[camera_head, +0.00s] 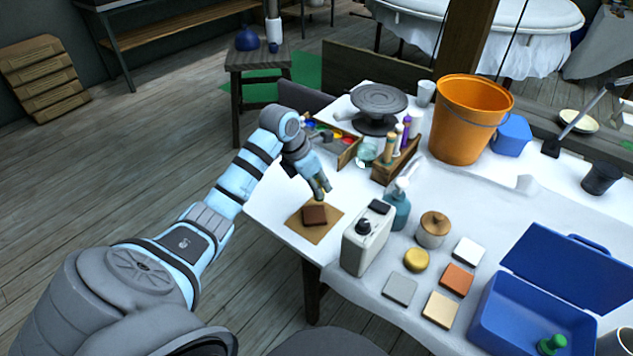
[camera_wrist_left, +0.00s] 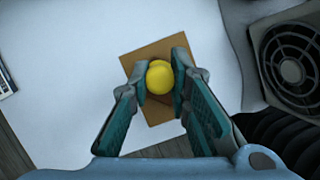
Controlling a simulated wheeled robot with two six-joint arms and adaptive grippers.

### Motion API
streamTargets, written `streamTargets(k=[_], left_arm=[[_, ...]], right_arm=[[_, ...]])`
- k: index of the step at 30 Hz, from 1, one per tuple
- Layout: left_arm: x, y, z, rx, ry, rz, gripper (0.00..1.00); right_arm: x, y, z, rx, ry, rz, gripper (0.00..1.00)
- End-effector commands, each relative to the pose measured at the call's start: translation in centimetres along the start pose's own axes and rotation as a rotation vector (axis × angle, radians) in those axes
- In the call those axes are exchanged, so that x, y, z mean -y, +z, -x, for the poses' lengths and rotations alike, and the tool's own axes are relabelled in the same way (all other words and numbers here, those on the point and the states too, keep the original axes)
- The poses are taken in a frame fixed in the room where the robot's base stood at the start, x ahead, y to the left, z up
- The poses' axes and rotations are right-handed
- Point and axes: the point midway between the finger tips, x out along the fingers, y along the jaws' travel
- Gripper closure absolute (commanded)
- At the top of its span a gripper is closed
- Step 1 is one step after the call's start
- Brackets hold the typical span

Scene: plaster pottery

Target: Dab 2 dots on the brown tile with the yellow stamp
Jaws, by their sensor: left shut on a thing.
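My left gripper (camera_head: 321,190) is shut on the yellow stamp (camera_wrist_left: 159,77), whose round yellow knob shows between the fingertips in the left wrist view. In the head view the gripper points down just above the brown tile (camera_head: 314,214). The tile lies on a tan square mat (camera_head: 322,233) near the left corner of the white table. In the left wrist view the mat (camera_wrist_left: 145,53) spreads around the stamp and fingers, which mostly hide the tile. I cannot tell whether the stamp touches the tile or whether it bears dots. My right gripper is not in view.
A whitish canister (camera_head: 362,250) and a teal bottle (camera_head: 397,211) stand right of the mat. A wooden rack (camera_head: 384,172) and paint box (camera_head: 348,152) stand behind. Several tiles, a yellow disc (camera_head: 416,260) and a blue box (camera_head: 522,320) are further right.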

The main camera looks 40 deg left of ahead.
Motion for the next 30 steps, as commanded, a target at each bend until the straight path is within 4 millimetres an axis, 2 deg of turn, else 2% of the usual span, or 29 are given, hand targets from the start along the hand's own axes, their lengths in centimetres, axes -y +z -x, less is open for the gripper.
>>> streamTargets(k=[8, 21, 30], left_arm=[[0.0, -0.2, -0.4, 0.000, 0.000, 0.000, 1.00], [-0.1, -1.3, -3.3, 0.000, 0.003, -0.002, 1.00], [-0.1, -1.4, -3.6, 0.000, 0.004, -0.002, 1.00]], right_arm=[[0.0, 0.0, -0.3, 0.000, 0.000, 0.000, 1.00], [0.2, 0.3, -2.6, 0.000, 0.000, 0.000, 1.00], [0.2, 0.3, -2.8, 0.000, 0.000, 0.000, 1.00]])
